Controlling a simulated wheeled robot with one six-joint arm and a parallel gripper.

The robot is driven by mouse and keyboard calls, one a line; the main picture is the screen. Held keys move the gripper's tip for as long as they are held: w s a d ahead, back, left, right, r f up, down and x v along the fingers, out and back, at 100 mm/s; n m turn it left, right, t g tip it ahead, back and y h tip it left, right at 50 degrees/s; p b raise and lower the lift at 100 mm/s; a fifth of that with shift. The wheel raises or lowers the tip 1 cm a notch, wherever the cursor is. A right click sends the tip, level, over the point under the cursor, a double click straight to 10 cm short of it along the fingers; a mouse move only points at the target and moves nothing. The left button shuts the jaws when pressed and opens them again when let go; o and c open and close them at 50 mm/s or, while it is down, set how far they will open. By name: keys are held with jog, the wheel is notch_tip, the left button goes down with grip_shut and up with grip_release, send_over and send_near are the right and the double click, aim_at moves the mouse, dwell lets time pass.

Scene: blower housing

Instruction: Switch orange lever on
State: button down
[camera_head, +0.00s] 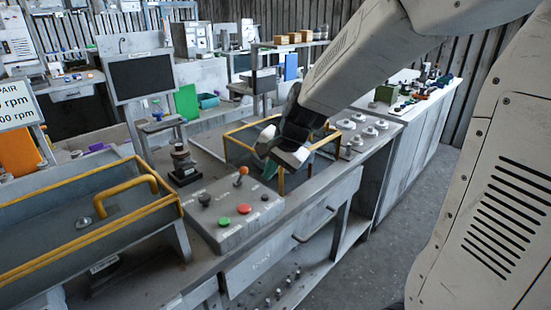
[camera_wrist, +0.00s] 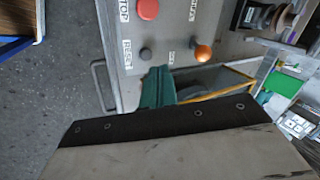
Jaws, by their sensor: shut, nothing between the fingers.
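The orange lever (camera_head: 241,175) stands on the back part of a grey control box, a round orange knob on a short stem. In the wrist view its knob (camera_wrist: 202,53) is right of centre near the top, with a small label beside it. I cannot tell clearly which way it leans. My gripper (camera_head: 271,166) is to the right of the control box in the head view, apart from the lever. Its teal fingers (camera_wrist: 157,88) are closed together and empty, below and left of the knob in the wrist view.
The control box (camera_head: 207,231) also has a black knob (camera_head: 204,199), a green button (camera_head: 223,222), a red button (camera_head: 244,208) and a dark reset button (camera_wrist: 145,54). A yellow-railed tray (camera_head: 95,233) is to its left. A yellow-edged bin (camera_head: 236,141) stands behind my gripper.

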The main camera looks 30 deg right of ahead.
aim_at(241, 177)
jog(key=shift+x, duration=1.1)
jog(key=w, duration=0.1)
jog(key=w+a, duration=0.1)
jog(key=shift+w+a+r, duration=0.15)
jog(key=shift+w+a, duration=0.2)
jog(key=shift+w, duration=0.05)
jog(key=shift+w+a+r, duration=0.15)
jog(key=shift+w+a, duration=0.05)
jog(key=shift+w, duration=0.15)
jog(key=shift+w+d, duration=0.1)
jog(key=shift+d, duration=0.05)
